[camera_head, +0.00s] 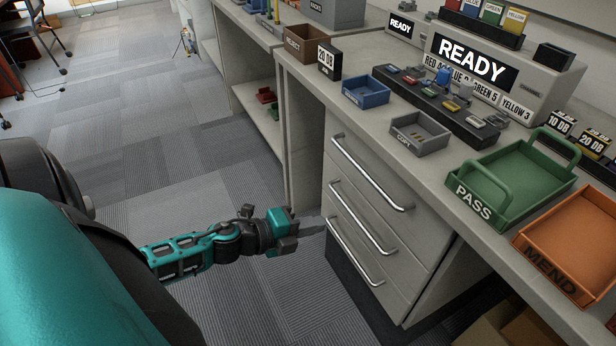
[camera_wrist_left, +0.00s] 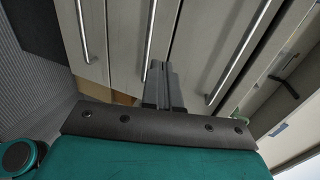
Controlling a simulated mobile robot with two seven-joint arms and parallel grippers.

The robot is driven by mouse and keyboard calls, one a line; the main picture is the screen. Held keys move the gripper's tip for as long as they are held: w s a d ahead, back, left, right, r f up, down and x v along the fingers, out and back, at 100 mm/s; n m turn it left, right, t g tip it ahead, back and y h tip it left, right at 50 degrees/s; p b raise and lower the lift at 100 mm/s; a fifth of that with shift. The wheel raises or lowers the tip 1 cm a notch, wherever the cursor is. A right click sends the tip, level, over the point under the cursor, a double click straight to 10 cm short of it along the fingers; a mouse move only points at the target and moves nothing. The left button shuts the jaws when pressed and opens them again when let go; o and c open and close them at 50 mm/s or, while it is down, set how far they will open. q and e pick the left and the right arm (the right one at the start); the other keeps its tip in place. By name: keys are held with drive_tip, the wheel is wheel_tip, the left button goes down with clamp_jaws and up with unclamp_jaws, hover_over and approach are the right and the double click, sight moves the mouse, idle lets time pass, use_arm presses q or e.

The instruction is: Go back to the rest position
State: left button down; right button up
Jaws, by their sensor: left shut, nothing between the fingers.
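My left gripper (camera_head: 312,228) is low beside the drawer cabinet (camera_head: 385,215), level with the lower drawers and below the counter top. Its arm, teal and black, comes in from the left. In the left wrist view the fingers of my left gripper (camera_wrist_left: 162,85) are together with nothing between them, pointing at the drawer fronts. Whether they touch the cabinet I cannot tell. My right gripper is not in view.
Three drawer handles (camera_head: 372,172) stick out close to the gripper. On the counter are a green PASS tray (camera_head: 480,205), an orange MEND tray (camera_head: 545,265), a grey tray (camera_head: 432,143) and a blue tray (camera_head: 366,95). Carpet floor (camera_head: 130,180) is clear at left.

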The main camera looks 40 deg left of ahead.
use_arm(q)
drive_tip(key=shift+s+a+r, duration=0.15)
drive_tip(key=shift+s+a, duration=0.05)
drive_tip(key=shift+s, duration=0.3)
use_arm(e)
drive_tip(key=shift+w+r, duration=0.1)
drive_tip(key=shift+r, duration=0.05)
use_arm(q)
drive_tip(key=s+d+f+n+g+y, duration=0.1)
drive_tip(key=s+d+n, duration=0.2)
drive_tip(key=d+n, duration=0.55)
drive_tip(key=s+d+n+g+y, duration=0.1)
drive_tip(key=s+d+n+y, duration=0.15)
drive_tip(key=d+n, duration=0.6)
drive_tip(key=s+a+r+n+p, duration=0.2)
drive_tip(key=a+r+p, duration=0.3)
drive_tip(key=r+p, duration=0.5)
drive_tip(key=shift+s+n+p, duration=0.3)
drive_tip(key=shift+n+p, duration=0.2)
drive_tip(key=shift+p, duration=1.9)
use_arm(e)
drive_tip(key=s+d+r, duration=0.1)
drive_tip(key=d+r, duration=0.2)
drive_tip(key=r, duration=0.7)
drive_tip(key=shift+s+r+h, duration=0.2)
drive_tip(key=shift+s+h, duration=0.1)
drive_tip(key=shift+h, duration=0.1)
